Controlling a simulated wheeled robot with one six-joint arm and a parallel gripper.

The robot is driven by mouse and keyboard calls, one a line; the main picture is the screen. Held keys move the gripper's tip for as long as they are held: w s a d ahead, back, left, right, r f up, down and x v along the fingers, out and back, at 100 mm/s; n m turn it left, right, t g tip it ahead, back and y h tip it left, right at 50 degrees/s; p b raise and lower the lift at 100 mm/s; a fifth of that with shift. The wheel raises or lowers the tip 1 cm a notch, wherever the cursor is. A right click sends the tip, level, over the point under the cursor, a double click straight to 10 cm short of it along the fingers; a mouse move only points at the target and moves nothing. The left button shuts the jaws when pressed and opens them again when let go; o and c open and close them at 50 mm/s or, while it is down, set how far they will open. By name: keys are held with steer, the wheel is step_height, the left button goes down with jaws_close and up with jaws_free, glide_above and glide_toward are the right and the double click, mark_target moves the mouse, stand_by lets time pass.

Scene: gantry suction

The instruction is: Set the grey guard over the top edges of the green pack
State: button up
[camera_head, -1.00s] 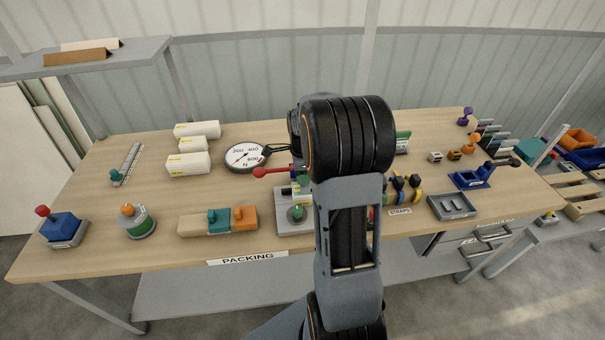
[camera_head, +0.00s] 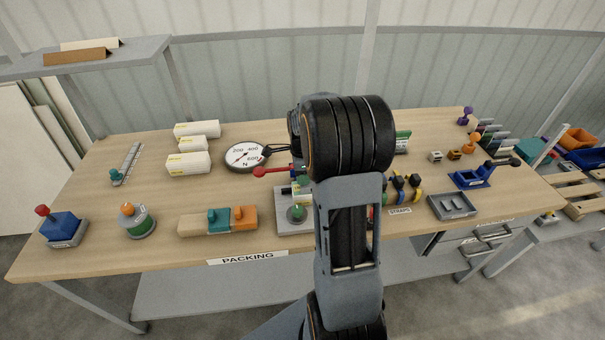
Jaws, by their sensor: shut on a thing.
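My arm (camera_head: 348,215) stands upright in the middle of the view and hides what is behind it. My gripper is hidden behind it, so I cannot see its fingers or what they hold. A green item with a pale face (camera_head: 402,142) shows just right of my arm, partly hidden; I cannot tell whether it is the green pack. I cannot make out the grey guard. A brown angled piece (camera_head: 78,57) and a cream angled piece (camera_head: 90,44) lie on the shelf at upper left.
Bare wood shows at front left.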

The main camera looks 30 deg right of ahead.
steer(key=shift+f+b, duration=1)
steer(key=shift+f, duration=0.55)
steer(key=o, duration=1)
steer(key=shift+r, duration=0.15)
step_height(320, 180, up, 14)
steer(key=shift+f, duration=0.2)
